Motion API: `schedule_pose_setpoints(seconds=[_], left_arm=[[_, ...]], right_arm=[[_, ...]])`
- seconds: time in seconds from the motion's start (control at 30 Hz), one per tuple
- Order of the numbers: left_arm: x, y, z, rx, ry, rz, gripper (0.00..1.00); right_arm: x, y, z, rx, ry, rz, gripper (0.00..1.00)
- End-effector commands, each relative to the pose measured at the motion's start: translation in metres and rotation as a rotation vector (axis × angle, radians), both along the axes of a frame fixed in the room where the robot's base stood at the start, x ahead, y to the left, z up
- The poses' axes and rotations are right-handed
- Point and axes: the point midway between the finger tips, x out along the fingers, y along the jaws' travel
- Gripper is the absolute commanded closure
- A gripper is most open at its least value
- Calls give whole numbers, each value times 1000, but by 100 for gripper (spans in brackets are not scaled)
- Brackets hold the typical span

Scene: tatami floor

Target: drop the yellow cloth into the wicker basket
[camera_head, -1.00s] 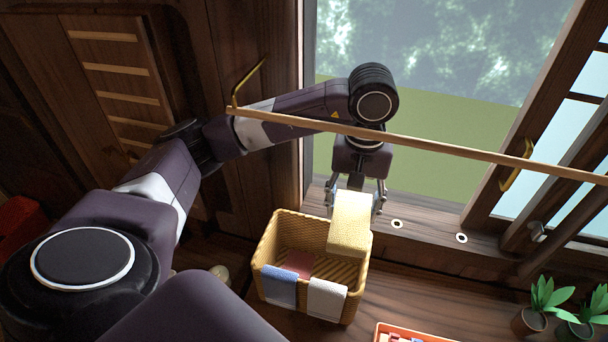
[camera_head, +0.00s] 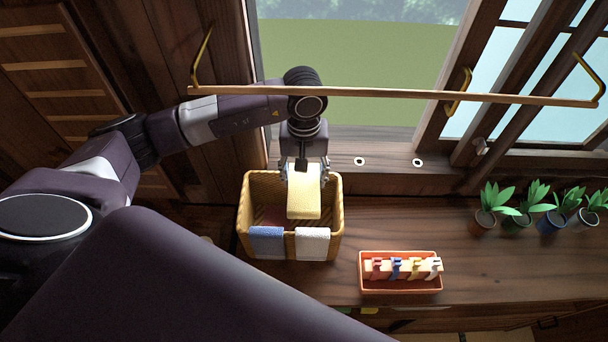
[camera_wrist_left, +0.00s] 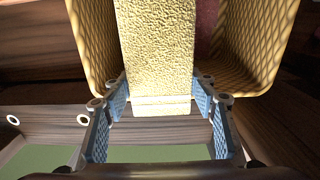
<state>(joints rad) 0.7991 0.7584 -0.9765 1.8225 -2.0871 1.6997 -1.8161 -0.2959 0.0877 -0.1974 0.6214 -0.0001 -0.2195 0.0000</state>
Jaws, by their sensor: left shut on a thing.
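The yellow cloth (camera_head: 304,194) hangs from my left gripper (camera_head: 303,177), whose fingers are shut on its upper end. The cloth is over the wicker basket (camera_head: 338,222), near its back rim, with its lower part hanging into the opening. In the left wrist view the cloth (camera_wrist_left: 158,50) runs away from between the fingers of the gripper (camera_wrist_left: 160,108), in front of the basket (camera_wrist_left: 258,60). A blue cloth (camera_head: 267,242) and a white cloth (camera_head: 313,243) hang over the basket's front rim. A dark red cloth shows inside the basket, partly hidden. My right gripper is not in view.
A wooden rod (camera_head: 400,93) spans in front of the window above the counter (camera_head: 400,230). An orange tray (camera_head: 400,285) with several coloured clips stands right of the basket. Several potted plants (camera_head: 484,222) stand at the right.

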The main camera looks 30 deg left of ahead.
Motion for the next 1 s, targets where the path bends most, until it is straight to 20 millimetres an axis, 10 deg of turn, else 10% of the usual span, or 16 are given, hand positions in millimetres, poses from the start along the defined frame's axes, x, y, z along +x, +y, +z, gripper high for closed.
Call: schedule_pose_setpoints(seconds=[0.17,0.2,0.33,0.77,1.0], left_arm=[[0,0,-5,0,0,0,73],[0,0,-3,0,0,0,43],[0,0,-3,0,0,0,30],[1,0,6,0,-4,0,30],[2,0,46,0,-7,-1,30]], right_arm=[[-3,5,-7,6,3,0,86],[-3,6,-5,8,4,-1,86],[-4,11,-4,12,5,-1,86],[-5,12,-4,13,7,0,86],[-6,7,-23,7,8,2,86]])
